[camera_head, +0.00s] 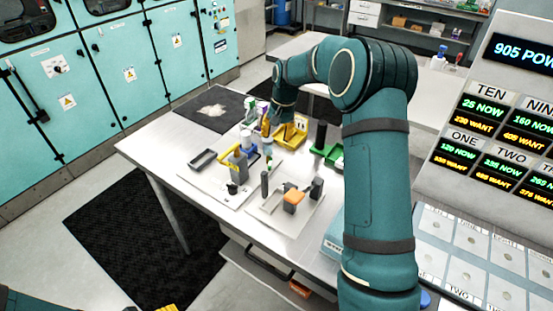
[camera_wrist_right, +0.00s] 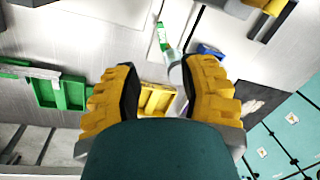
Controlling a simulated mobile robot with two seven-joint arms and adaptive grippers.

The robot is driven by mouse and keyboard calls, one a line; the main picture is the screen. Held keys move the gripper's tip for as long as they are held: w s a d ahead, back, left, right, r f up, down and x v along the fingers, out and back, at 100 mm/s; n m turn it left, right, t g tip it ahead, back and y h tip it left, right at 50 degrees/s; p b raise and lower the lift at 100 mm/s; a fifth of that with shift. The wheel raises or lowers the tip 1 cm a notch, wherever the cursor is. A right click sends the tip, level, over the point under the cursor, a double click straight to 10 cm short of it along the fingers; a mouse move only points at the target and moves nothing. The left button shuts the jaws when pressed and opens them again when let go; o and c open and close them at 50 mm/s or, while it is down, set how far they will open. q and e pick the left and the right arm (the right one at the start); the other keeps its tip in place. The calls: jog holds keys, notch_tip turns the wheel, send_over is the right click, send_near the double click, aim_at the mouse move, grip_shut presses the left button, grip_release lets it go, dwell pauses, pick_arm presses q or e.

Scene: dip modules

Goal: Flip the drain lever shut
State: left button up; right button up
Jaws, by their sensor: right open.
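In the head view a grey upright block (camera_head: 238,161) stands on a white plate (camera_head: 205,182) on the table. A yellow lever-like part (camera_head: 228,164) beside it may be the drain lever; its position is too small to tell. A yellow piece at the top right of the right wrist view (camera_wrist_right: 275,6) may be the same part. My right gripper (camera_wrist_right: 163,88) is open and empty, its yellow fingers apart above the table's far side, away from the grey block. My left gripper (camera_head: 165,307) barely shows at the bottom edge; its jaws are cut off.
A second white plate (camera_head: 270,217) carries an orange-topped block (camera_head: 293,197) and dark posts. Bottles (camera_head: 265,124), a yellow bin (camera_head: 290,136) and a green bin (camera_head: 334,157) stand at the back. A dark tray (camera_head: 203,159) lies left. The table's front left corner is clear.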

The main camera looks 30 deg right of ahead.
aim_at(270, 167)
jog(key=f, duration=0.4)
jog(key=w+a+f, duration=0.1)
jog(key=f, duration=0.8)
jog(key=shift+w+a+f, duration=0.2)
jog(key=shift+a+f, duration=0.05)
jog(key=shift+a, duration=0.1)
grip_shut()
jog(key=shift+s+a, duration=0.1)
